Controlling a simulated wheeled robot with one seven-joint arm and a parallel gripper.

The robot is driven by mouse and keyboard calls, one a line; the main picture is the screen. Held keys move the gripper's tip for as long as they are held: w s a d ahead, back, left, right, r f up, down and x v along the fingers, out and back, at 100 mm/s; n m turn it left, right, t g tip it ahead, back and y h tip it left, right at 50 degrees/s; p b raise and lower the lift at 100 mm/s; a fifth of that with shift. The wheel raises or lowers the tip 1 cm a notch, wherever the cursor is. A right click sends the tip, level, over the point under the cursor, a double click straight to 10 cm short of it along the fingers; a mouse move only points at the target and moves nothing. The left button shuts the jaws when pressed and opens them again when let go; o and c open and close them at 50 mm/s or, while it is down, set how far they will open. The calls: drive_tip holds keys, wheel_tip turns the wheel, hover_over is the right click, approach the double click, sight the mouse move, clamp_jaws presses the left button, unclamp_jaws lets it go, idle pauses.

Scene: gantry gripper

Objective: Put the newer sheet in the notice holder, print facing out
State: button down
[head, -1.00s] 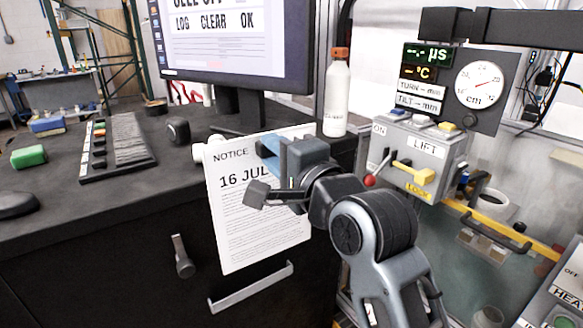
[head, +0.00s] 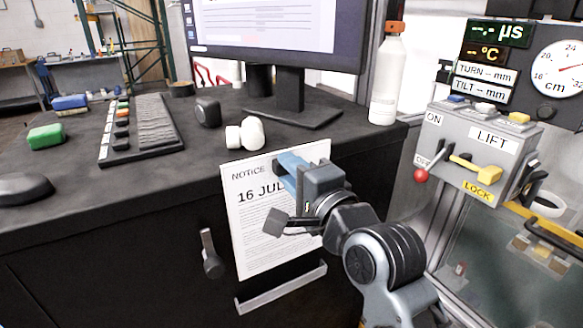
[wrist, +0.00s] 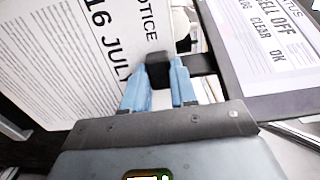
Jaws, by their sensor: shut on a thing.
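A white sheet (head: 265,228) headed NOTICE with "16 JUL" hangs upright before the dark desk front. Its print faces the head camera. My gripper (head: 286,168) is shut on its upper right part and covers the end of the date. The wrist view also shows the sheet (wrist: 60,60), left of the blue fingers (wrist: 158,88), with "16 JULY" readable. A grey metal ledge (head: 282,290), which may be the notice holder, is on the desk front just below the sheet's bottom edge. I cannot tell whether they touch.
A metal handle (head: 210,255) is left of the sheet. On the desk are a monitor (head: 280,30), a white rounded object (head: 246,134), a keypad (head: 140,130), a green block (head: 46,137) and a bottle (head: 388,80). A lift control box (head: 475,150) stands at the right.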

sight(282, 207)
drive_tip(key=shift+r+p, duration=0.1)
drive_tip(key=shift+p, duration=0.3)
drive_tip(key=shift+f+b, duration=1.95)
drive_tip(key=shift+f, duration=1)
drive_tip(key=shift+p, duration=0.75)
drive_tip(key=shift+f+b, duration=1.35)
drive_tip(key=shift+f, duration=0.75)
drive_tip(key=c, duration=0.8)
unclamp_jaws()
drive_tip(key=b+v, duration=0.1)
drive_tip(key=v, duration=0.7)
drive_tip(key=shift+f, duration=0.1)
